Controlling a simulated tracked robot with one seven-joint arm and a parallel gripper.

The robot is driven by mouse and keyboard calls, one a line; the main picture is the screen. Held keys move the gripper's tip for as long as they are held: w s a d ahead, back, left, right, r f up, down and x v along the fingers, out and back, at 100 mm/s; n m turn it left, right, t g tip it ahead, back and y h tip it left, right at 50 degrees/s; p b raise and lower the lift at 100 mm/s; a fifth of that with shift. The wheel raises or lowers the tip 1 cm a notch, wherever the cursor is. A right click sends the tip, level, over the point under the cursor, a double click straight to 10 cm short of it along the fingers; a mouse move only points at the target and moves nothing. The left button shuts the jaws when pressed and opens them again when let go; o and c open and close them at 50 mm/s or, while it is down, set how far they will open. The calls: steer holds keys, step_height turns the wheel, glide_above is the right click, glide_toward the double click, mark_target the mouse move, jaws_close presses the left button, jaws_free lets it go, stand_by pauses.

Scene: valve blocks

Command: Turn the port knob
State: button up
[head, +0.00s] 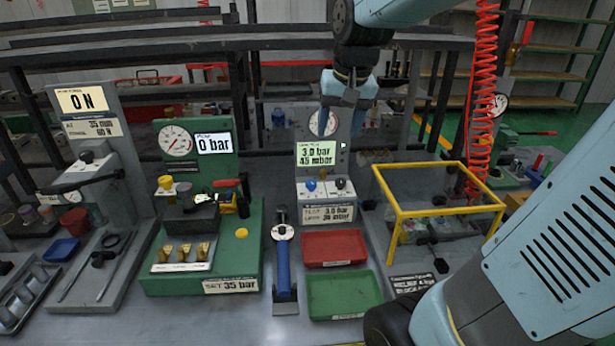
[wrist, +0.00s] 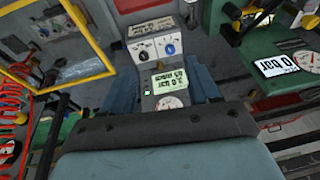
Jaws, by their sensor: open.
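The middle grey block (head: 348,132) carries two small knobs side by side under a screen reading 3.0 bar and 45 mbar. One is a blue knob (head: 311,185), the other a black knob (head: 341,183). I cannot tell from their markings which is the port knob. In the wrist view the block appears upside down, with the blue knob (wrist: 169,49) right of the dark knob (wrist: 141,55). My gripper (head: 342,122) is open and empty, fingers pointing down, above the knobs and near the screen and dial. Its fingers (wrist: 162,78) flank the screen in the wrist view, apart from both knobs.
A yellow frame (head: 437,211) stands right of the block. A red tray (head: 334,250) and a green tray (head: 343,292) lie in front. A blue-handled tool (head: 284,268) and a green block (head: 240,245) reading 0 bar stand left. A red coiled hose (head: 484,90) hangs at right.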

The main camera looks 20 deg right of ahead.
steer(key=w+f+m+g, duration=0.2)
steer(key=w+f, duration=0.2)
steer(key=w, duration=0.5)
steer(key=m+g, duration=0.1)
glide_above(311, 182)
step_height(311, 182, down, 6)
step_height(311, 182, down, 14)
steer(key=shift+r, duration=0.15)
steer(key=shift+c, duration=0.4)
steer(key=c, duration=1)
steer(key=shift+o, duration=0.2)
